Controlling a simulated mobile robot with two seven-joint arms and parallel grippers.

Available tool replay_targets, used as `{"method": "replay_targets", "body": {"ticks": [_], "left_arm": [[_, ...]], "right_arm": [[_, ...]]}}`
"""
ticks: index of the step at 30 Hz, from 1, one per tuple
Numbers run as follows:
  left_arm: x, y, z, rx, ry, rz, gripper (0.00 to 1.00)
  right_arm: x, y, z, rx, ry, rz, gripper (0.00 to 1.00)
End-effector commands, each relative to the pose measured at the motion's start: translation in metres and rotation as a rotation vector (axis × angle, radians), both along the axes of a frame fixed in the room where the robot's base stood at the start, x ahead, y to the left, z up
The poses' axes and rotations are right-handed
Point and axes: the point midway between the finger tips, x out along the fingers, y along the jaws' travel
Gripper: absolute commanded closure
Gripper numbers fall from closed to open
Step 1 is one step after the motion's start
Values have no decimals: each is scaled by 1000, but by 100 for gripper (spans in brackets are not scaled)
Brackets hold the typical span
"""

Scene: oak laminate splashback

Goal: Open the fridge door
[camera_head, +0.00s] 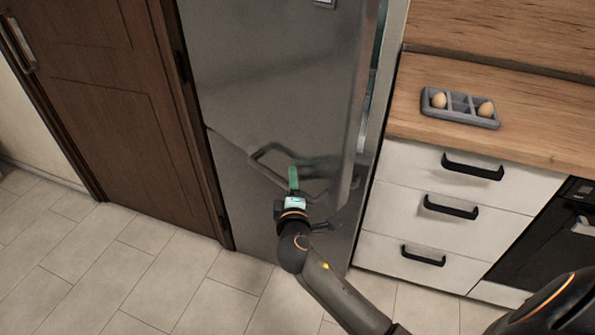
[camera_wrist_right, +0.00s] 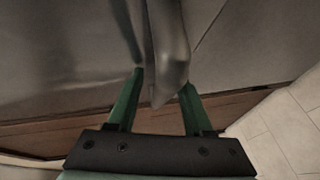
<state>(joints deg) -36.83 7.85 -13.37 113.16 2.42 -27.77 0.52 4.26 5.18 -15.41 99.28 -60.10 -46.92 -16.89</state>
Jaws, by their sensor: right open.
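The grey metal fridge (camera_head: 270,70) stands in the middle of the head view. Its upper door looks ajar: along its right edge a narrow gap shows a greenish interior (camera_head: 376,55). A grey bar handle (camera_head: 262,160) is low on the door front. My right gripper (camera_head: 293,180) is at the handle, its green fingers pointing at the door. In the right wrist view, the open fingers (camera_wrist_right: 160,85) stand on either side of the handle's end (camera_wrist_right: 170,60); I cannot tell whether they touch it. My left gripper is not in view.
A brown wooden door (camera_head: 110,100) is left of the fridge. On the right, white drawers (camera_head: 400,205) with black handles sit under a wooden counter (camera_head: 540,125), which holds a grey tray (camera_head: 460,117) with eggs. The tiled floor (camera_head: 130,280) in front is clear at left.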

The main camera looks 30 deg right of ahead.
Motion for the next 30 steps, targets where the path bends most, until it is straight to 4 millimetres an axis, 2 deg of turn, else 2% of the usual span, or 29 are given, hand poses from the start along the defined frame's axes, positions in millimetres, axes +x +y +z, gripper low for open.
{"method": "replay_targets", "body": {"ticks": [1, 11, 30], "left_arm": [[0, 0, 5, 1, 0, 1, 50], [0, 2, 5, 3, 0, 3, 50], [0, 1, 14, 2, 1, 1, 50]], "right_arm": [[0, -1, 5, -1, -1, -1, 48], [-2, 0, 5, -1, -1, -1, 48], [-41, 20, 12, 0, 0, 0, 48]]}}
